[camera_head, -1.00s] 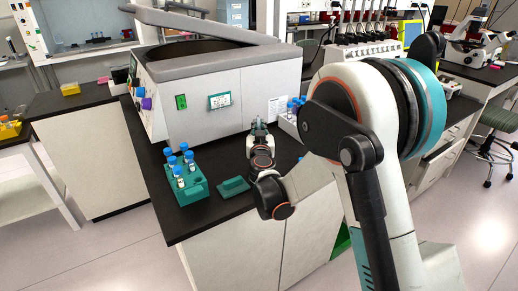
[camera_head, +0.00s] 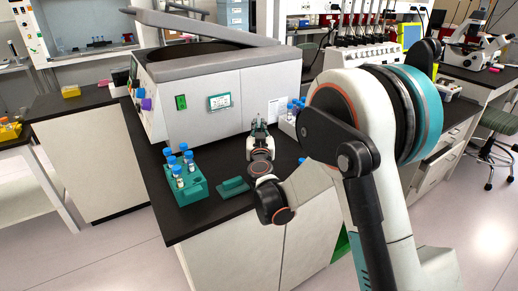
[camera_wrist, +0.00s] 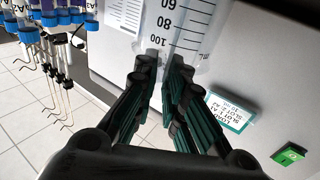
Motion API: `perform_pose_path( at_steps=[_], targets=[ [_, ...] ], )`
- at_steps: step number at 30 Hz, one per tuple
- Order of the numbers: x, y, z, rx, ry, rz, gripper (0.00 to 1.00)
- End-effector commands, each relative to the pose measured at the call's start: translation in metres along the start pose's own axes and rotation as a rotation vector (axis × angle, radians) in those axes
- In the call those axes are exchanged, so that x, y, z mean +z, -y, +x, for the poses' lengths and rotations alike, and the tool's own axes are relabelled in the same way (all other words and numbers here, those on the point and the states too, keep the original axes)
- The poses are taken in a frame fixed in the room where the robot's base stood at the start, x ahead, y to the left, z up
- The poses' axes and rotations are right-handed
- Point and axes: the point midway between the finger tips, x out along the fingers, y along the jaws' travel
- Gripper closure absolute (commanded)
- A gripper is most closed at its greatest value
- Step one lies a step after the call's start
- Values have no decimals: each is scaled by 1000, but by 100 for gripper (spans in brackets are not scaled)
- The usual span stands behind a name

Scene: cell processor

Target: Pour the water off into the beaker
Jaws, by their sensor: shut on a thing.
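My gripper (camera_head: 258,124) is over the dark bench in front of the large grey machine. It also shows in the wrist view (camera_wrist: 168,75), with its fingers on both sides of a clear graduated vessel (camera_wrist: 182,30). Marks such as 60 and 100 show on the vessel's wall. The jaws are shut on this vessel, whose far end is cut off by the picture edge. I cannot tell whether it is the task's beaker, and no water level is clear. In the head view the vessel is too small to make out. No separate beaker is clear.
The grey machine (camera_head: 225,90) stands close behind my gripper. A teal rack (camera_head: 190,193) with several blue-capped tubes and a flat teal block (camera_head: 232,187) are at the left on the bench. More blue-capped tubes (camera_head: 296,103) stand close to the gripper's right.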

Motion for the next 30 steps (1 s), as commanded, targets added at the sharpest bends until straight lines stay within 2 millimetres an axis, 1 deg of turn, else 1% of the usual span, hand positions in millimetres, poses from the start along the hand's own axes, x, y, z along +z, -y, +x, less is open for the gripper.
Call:
perform_pose_path(
  at_steps=[1,12,30],
  targets=[
    [4,-1,0,0,1,4,100],
    [5,-2,0,2,15,5,100],
    [7,0,4,3,221,3,100]
  ],
)
